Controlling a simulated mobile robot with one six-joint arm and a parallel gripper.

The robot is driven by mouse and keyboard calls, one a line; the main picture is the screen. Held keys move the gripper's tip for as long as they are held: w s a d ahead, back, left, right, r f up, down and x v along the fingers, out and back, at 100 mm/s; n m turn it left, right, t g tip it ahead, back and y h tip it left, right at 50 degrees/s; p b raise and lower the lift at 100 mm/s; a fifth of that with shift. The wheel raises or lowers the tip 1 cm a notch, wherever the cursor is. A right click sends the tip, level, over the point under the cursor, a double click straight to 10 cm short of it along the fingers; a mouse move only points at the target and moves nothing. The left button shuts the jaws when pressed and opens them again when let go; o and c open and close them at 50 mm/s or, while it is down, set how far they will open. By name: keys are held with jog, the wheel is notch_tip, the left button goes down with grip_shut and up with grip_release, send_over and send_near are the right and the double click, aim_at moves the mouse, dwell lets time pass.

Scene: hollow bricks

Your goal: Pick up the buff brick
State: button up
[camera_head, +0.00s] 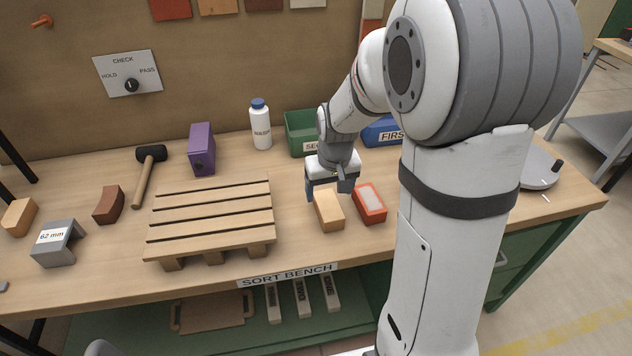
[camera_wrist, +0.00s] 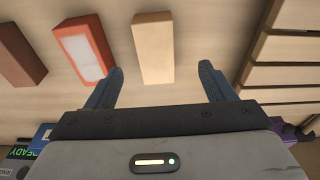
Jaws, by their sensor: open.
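The buff brick (camera_head: 329,213) lies on the bench between the pallet and an orange-red brick with a pale top (camera_head: 370,203). My gripper (camera_head: 327,190) is open and empty at the brick's far end, pointing down. In the wrist view the buff brick (camera_wrist: 153,45) shows between the two blue fingers of my gripper (camera_wrist: 161,69), with its near end in the gap. Neither finger visibly touches it. I cannot tell how high the fingertips are above the bench.
The slatted pallet (camera_head: 210,219) is close on the left. The orange-red brick is close on the right, with a brown brick (camera_wrist: 20,62) beyond it in the wrist view. A green bin (camera_head: 300,132), blue bin (camera_head: 380,132) and white bottle (camera_head: 261,128) stand behind.

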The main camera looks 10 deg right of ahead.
aim_at(328, 204)
jog(key=shift+w+f, duration=0.7)
jog(key=shift+f, duration=0.15)
jog(key=f, duration=0.2)
jog(key=w+f, duration=0.1)
jog(key=f, duration=0.2)
jog(key=f+p, duration=0.1)
jog(key=f, duration=0.1)
jog(key=shift+w+d+f, duration=0.2)
jog(key=shift+d+f, duration=0.05)
jog(key=c, duration=1.4)
